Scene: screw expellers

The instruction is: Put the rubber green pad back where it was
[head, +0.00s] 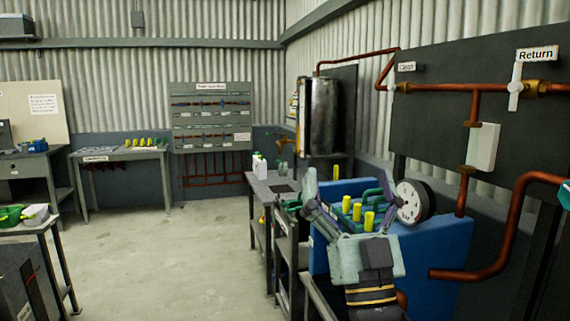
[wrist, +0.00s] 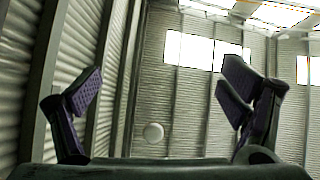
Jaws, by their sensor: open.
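I cannot make out the rubber green pad for certain in either view. A small green object (head: 11,215) lies on the bench at the left edge of the head view, too small to identify. My gripper (head: 350,190) is raised in front of the blue machine (head: 430,248) at the right, its fingers spread wide. In the wrist view my gripper (wrist: 163,98) is open with nothing between its fingers. That view faces the wall and roof windows, with no work surface in it. My gripper hides part of the blue machine.
Yellow cylinders (head: 368,221), green tubing and a round gauge (head: 411,202) are close around my gripper. Copper pipes (head: 480,274) run at the right. A narrow table (head: 262,189) with a white bottle (head: 259,166) stands left of the machine. The floor (head: 160,250) is clear.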

